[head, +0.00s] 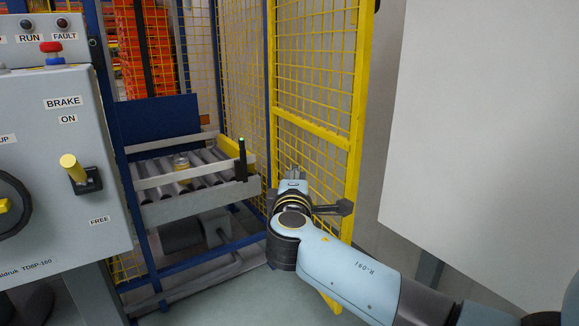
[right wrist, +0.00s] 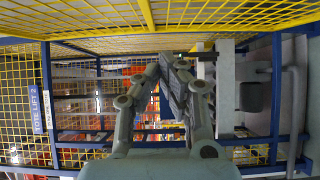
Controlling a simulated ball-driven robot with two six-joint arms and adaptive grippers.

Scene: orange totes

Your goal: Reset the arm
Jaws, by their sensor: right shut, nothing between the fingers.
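My right arm reaches in from the lower right of the head view. Its gripper (head: 296,174) points away from me, in front of the yellow mesh gate. In the right wrist view the gripper (right wrist: 168,62) is shut, with its fingertips together and nothing between them. My left gripper is in neither view.
A grey control panel (head: 60,135) with a yellow lever (head: 72,167) stands at the left. A yellow mesh gate (head: 318,130) is close to my right arm. A pale board (head: 480,130) fills the right.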

